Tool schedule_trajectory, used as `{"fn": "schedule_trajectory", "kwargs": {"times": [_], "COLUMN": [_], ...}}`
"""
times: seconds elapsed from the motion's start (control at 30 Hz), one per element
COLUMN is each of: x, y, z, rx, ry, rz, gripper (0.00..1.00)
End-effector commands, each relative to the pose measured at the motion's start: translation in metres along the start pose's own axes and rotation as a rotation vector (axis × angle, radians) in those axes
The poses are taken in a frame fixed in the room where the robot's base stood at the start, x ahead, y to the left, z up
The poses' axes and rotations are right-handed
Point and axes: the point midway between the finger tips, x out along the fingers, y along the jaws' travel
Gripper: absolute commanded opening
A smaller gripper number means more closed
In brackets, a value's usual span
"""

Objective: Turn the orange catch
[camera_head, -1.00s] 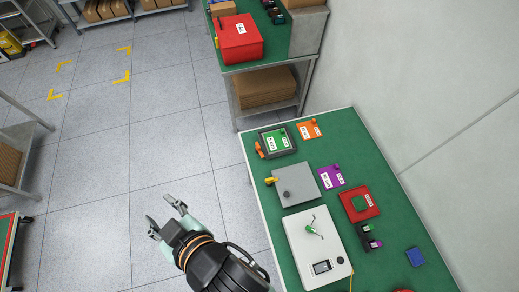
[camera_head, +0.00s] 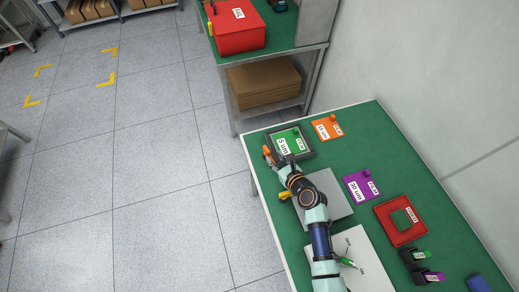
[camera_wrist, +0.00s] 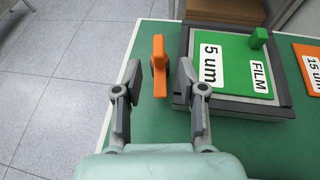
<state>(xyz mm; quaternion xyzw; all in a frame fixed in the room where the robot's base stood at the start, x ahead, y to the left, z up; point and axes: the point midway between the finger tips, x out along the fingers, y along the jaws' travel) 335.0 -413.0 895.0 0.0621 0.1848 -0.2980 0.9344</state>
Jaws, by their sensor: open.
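The orange catch (camera_wrist: 159,66) stands at the left side of a dark grey frame (camera_wrist: 180,80) in the wrist view. It also shows in the head view (camera_head: 267,154) at the frame's near left side, partly beside my fingers. The frame holds a green plate (camera_wrist: 232,62) marked "5 um" and "FILM", with a green knob. My gripper (camera_wrist: 161,78) is open, with one finger on each side of the catch in the wrist view. I cannot tell whether either finger touches it. In the head view my gripper (camera_head: 281,158) reaches over the bench to the frame.
An orange "15 um" plate (camera_head: 326,128) lies right of the frame. A grey plate (camera_head: 333,191) with a yellow handle (camera_head: 285,195) lies under my arm. A purple plate (camera_head: 361,187) and a red frame (camera_head: 384,220) lie further right. Free floor is at left.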

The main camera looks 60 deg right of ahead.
Motion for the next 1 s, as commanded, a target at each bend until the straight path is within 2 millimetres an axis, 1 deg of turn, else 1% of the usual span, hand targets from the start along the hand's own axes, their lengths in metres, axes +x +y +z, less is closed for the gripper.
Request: {"fn": "schedule_trajectory", "kwargs": {"times": [0.07, 0.17, 0.4, 0.5, 0.63, 0.87, 1.0], "x": [0.001, 0.010, 0.056, 0.070, 0.077, 0.078, 0.077], "y": [0.000, 0.001, 0.002, 0.001, 0.002, 0.002, 0.002], "z": [0.002, 0.001, 0.000, 0.000, 0.002, 0.003, 0.003], "rx": [0.001, -0.002, -0.007, -0.007, -0.007, -0.007, -0.008], "ry": [-0.001, -0.001, -0.001, -0.001, 0.000, 0.000, 0.000], "rz": [0.000, 0.001, 0.004, 0.003, 0.003, 0.003, 0.003], "gripper": [0.41, 0.41, 0.41, 0.41, 0.41, 0.41, 0.17]}}
